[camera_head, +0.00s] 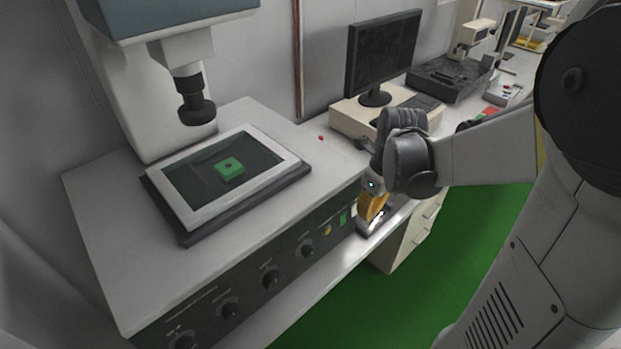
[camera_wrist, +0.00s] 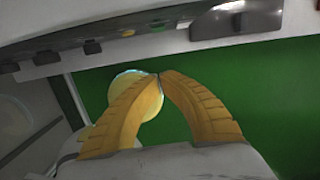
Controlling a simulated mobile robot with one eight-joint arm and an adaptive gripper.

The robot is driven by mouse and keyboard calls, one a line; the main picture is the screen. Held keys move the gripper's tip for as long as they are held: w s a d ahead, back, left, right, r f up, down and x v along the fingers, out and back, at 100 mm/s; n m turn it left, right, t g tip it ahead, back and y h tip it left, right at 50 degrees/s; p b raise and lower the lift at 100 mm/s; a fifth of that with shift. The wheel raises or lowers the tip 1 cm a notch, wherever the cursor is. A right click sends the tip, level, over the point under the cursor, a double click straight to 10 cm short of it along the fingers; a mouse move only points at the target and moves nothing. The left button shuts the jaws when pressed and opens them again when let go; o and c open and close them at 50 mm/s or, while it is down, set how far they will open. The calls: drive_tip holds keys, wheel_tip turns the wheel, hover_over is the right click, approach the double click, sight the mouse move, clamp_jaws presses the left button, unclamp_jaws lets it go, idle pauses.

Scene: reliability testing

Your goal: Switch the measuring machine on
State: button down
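The measuring machine (camera_head: 95,215) stands at the left in the head view, with a lens column over a glass stage. Its dark front panel has several black knobs, a yellow button (camera_head: 327,230) and a green switch (camera_head: 343,217) at the right end. In the wrist view the panel runs along the top, with the yellow button (camera_wrist: 127,33) and the green switch (camera_wrist: 157,22) beyond my fingertips. My gripper (camera_wrist: 159,75) has orange fingers with tips together and nothing visible between them. In the head view my gripper (camera_head: 374,210) is just right of the panel's right end, apparently apart from the switch.
A green part (camera_head: 229,168) lies on the stage. A monitor (camera_head: 383,55) stands on a beige case behind my wrist. The bench edge runs below the panel, with open green floor (camera_head: 345,300) in front. A pale round thing (camera_wrist: 150,104) shows behind my fingers; I cannot tell what it is.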

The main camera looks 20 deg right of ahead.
sight(343, 219)
drive_tip(key=shift+f, duration=0.15)
drive_tip(key=shift+f, duration=0.1)
drive_tip(key=w+a+f+b, duration=0.1)
drive_tip(key=w+f+b, duration=0.3)
drive_tip(key=f, duration=0.6)
drive_tip(key=shift+w+a+b, duration=0.35)
drive_tip(key=shift+w+b, duration=0.05)
drive_tip(key=shift+b, duration=0.5)
